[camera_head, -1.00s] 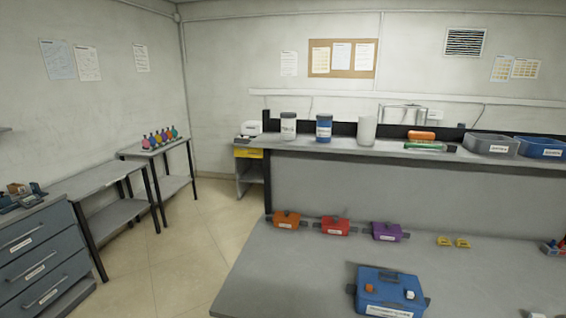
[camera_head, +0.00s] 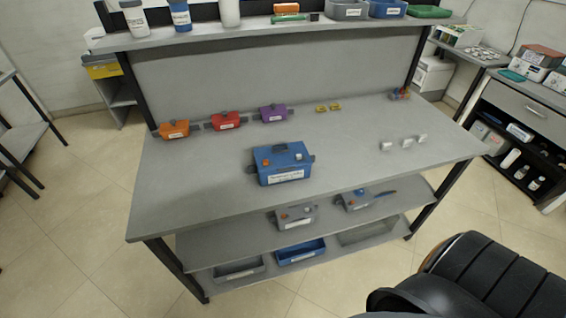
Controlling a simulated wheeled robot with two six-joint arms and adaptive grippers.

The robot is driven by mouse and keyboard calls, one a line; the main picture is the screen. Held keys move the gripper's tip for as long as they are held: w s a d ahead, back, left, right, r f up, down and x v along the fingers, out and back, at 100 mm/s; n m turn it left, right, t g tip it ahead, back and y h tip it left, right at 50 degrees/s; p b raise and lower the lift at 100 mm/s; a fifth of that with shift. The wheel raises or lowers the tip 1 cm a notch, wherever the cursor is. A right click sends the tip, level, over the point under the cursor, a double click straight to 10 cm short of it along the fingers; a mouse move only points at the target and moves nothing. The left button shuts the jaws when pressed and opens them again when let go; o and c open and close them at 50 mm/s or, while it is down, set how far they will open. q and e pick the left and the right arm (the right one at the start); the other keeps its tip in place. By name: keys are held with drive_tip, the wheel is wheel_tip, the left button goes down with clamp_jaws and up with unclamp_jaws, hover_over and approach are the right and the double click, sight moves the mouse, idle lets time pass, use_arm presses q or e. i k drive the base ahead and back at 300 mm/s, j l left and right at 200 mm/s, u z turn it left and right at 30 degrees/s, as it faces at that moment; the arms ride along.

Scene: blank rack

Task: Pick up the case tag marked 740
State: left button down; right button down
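Several small white tags (camera_head: 407,143) stand on the right part of the grey tabletop (camera_head: 350,170). They are too small for me to read, so I cannot tell whether one is marked 740. Two small yellow pieces (camera_head: 328,108) lie further back on the table; no marking on them is readable. A blue case (camera_head: 282,165) with a white label stands near the middle of the table. Orange (camera_head: 174,129), red (camera_head: 225,121) and purple (camera_head: 273,113) cases stand in a row along the back left. Neither of my grippers is in view.
A small multicoloured item (camera_head: 400,94) stands at the table's back right. Bins and cases sit on the shelves (camera_head: 340,215) below. A raised shelf (camera_head: 250,33) holds jars and bins. A black padded seat (camera_head: 480,280) fills the lower right.

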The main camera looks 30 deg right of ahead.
sight(422, 138)
drive_tip(key=z, duration=2.1)
drive_tip(key=i+l+u, duration=0.1)
drive_tip(key=u, duration=0.3)
drive_tip(key=i+l+u, duration=0.1)
drive_tip(key=u, duration=0.3)
drive_tip(key=l+u, duration=0.2)
drive_tip(key=u, duration=0.2)
drive_tip(key=i+l+u, duration=0.1)
drive_tip(key=u, duration=0.35)
drive_tip(key=l+u, duration=0.5)
drive_tip(key=l, duration=0.35)
drive_tip(key=k+l+u, duration=0.1)
drive_tip(key=l, duration=0.3)
drive_tip(key=k+l, duration=0.1)
drive_tip(key=l, duration=0.35)
drive_tip(key=l+u, duration=0.15)
drive_tip(key=l, duration=0.3)
drive_tip(key=k+l+u, duration=0.1)
drive_tip(key=l, duration=0.3)
drive_tip(key=k+l+u, duration=0.1)
drive_tip(key=l, duration=0.3)
drive_tip(key=k+l+u, duration=0.1)
drive_tip(key=l, duration=0.3)
drive_tip(key=k, duration=0.1)
